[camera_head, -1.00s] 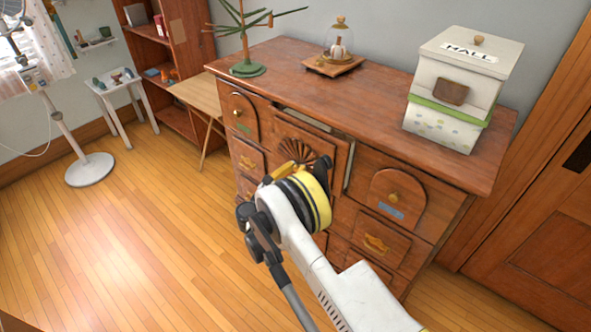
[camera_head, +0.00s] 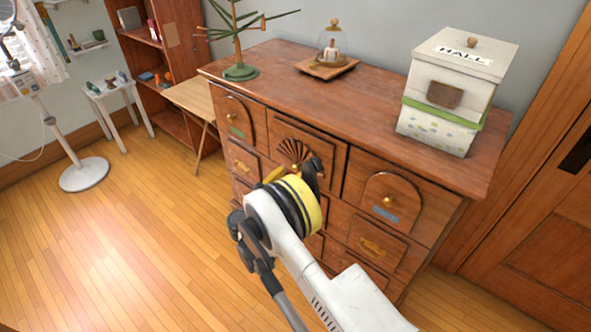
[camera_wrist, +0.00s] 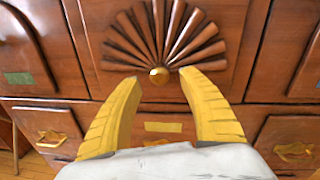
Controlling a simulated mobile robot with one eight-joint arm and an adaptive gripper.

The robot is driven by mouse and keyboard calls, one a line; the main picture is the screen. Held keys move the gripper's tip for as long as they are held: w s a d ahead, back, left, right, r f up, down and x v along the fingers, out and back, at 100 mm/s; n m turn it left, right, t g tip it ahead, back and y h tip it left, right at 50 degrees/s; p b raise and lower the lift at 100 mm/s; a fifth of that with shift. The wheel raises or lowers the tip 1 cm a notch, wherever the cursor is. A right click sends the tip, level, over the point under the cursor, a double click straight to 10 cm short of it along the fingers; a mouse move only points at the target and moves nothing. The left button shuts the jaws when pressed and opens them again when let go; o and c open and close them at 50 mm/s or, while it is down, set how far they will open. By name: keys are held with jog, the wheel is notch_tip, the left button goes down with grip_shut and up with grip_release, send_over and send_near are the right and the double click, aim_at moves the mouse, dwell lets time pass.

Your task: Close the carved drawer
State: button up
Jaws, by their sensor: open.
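The carved drawer (camera_head: 328,147) is the top middle drawer of the wooden dresser, with a fan-shaped carving. Its front now looks about level with the drawers beside it. In the wrist view the carved drawer (camera_wrist: 88,25) fills the upper middle, with a round brass knob (camera_wrist: 159,76) at the base of the fan. My gripper (camera_head: 312,166) is in front of this drawer and partly hides it. In the wrist view my gripper (camera_wrist: 158,80) has its two yellow fingers apart, one on each side below the knob, holding nothing. I cannot tell whether the fingertips touch the drawer front.
The dresser top (camera_head: 385,105) bears a green-based stand (camera_head: 240,72), a glass dome on a wooden base (camera_head: 328,50) and a white HALL box (camera_head: 452,90). A door (camera_head: 540,220) stands at the right.

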jog(key=v, duration=0.8)
jog(key=shift+s, duration=0.1)
